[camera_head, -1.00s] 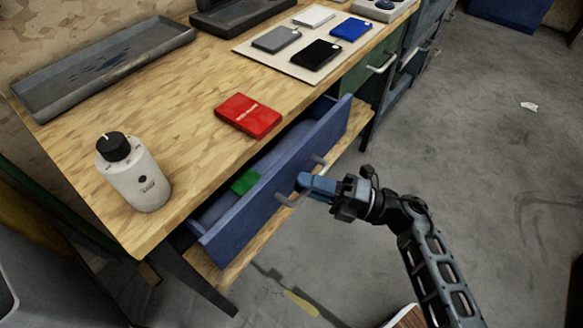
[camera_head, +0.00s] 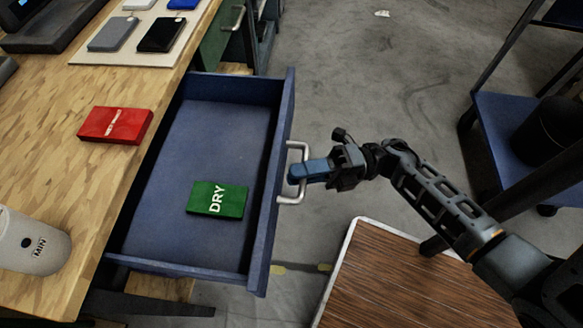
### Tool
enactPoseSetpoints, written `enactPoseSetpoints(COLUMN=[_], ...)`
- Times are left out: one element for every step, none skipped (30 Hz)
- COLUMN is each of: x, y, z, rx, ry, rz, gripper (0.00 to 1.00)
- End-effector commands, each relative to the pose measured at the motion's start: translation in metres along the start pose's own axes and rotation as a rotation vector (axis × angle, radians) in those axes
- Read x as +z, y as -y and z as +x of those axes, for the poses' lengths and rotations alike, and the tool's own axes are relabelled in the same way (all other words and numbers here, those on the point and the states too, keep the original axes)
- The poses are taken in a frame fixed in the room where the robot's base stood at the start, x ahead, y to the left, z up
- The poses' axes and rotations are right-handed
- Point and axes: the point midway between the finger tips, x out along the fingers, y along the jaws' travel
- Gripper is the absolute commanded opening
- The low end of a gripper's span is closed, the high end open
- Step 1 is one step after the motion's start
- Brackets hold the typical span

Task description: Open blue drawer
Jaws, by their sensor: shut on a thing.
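The blue drawer (camera_head: 276,165) is pulled well out from under the wooden workbench (camera_head: 60,180), and its inside floor shows. A green block marked DRY (camera_head: 217,200) lies in it. The drawer's pale metal handle (camera_head: 303,150) is on the front panel. My gripper (camera_head: 298,174) reaches in from the right and is shut on the handle, its blue fingers at the middle of the bar. The fingertips hide part of the handle.
A mat (camera_head: 125,57) with several small cases lies farther back. A wood-topped surface (camera_head: 385,285) is at the lower right, and a blue shelf (camera_head: 520,150) at the right. Grey floor between is open.

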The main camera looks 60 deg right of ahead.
Motion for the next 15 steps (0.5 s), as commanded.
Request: enactPoseSetpoints(x=[0.0000,0.0000,0.0000,0.0001,0.0001,0.0001,0.0002,0.0002,0.0002,0.0002,0.0002,0.0003,0.0002,0.0002,0.0002], y=[0.0007,0.0007,0.0006,0.0007,0.0007,0.0007,0.0007,0.0008,0.0008,0.0008,0.0008,0.0007,0.0007,0.0006,0.0006], z=[-0.0013,-0.0014,-0.0015,-0.0015,-0.0014,-0.0014,-0.0013,-0.0013,-0.0013,-0.0012,-0.0012,-0.0011,-0.0011,-0.0010,-0.0009], rx=[-0.002,-0.002,-0.002,-0.002,-0.002,-0.002,-0.002,-0.002,-0.002,-0.002,-0.002,-0.002,-0.002,-0.002,-0.002], ry=[0.002,0.002,0.003,0.003,0.003,0.003,0.003,0.003,0.003,0.003,0.003,0.003,0.003,0.003,0.002], rz=[0.001,0.001,0.001,0.001,0.001,0.001,0.001,0.001,0.001,0.001,0.001,0.001,0.001,0.001,0.001], gripper=[0.00,0.00,0.00,0.00,0.00,0.00,0.00,0.00,0.00,0.00,0.22,0.26,0.29,0.32,0.36])
